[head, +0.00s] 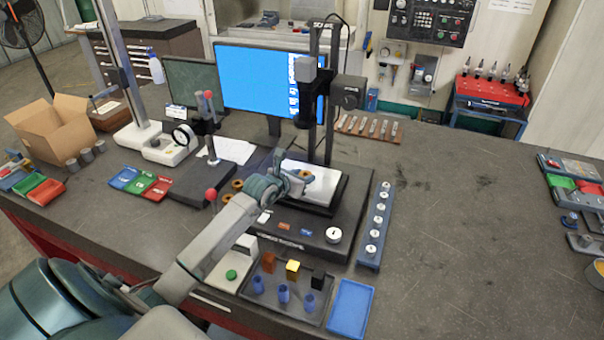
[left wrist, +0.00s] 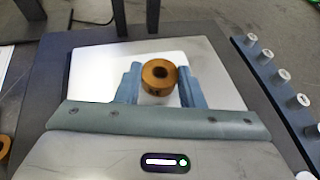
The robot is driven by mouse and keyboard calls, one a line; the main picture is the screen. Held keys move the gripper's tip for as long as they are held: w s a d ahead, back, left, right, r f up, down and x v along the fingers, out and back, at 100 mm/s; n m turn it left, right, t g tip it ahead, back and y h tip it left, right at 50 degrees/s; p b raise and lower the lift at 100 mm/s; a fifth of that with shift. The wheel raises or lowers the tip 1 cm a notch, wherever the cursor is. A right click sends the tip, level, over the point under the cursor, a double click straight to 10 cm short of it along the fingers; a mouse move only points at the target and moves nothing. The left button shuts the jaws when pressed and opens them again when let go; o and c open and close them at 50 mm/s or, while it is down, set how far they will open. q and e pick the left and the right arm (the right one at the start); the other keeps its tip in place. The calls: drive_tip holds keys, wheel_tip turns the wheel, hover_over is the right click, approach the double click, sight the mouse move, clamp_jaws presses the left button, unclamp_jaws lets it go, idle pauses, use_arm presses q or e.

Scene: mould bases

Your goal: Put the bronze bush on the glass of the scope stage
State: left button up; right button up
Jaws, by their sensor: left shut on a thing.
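The bronze bush (left wrist: 158,75) is a short ring with a dark bore, seen in the left wrist view between the two fingers of my left gripper (left wrist: 158,88). My left gripper is shut on it. In the head view the left gripper (head: 303,178) is over the scope stage (head: 337,207), and the bush is mostly hidden there. The lit white glass (head: 324,186) lies under the gripper and also fills the ground behind the bush in the left wrist view (left wrist: 92,75). I cannot tell whether the bush touches the glass. My right gripper is not in view.
The scope column and head (head: 305,110) stand close behind the gripper. A blue rack of pale round parts (head: 374,232) is right of the stage. Other bronze rings (head: 237,184) lie left. A parts tray (head: 283,292) is in front.

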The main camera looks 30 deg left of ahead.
use_arm(q)
drive_tip(key=shift+f, duration=0.1)
drive_tip(key=o, duration=1.1)
drive_tip(key=shift+b+v, duration=1.8)
drive_tip(key=shift+v, duration=4.25)
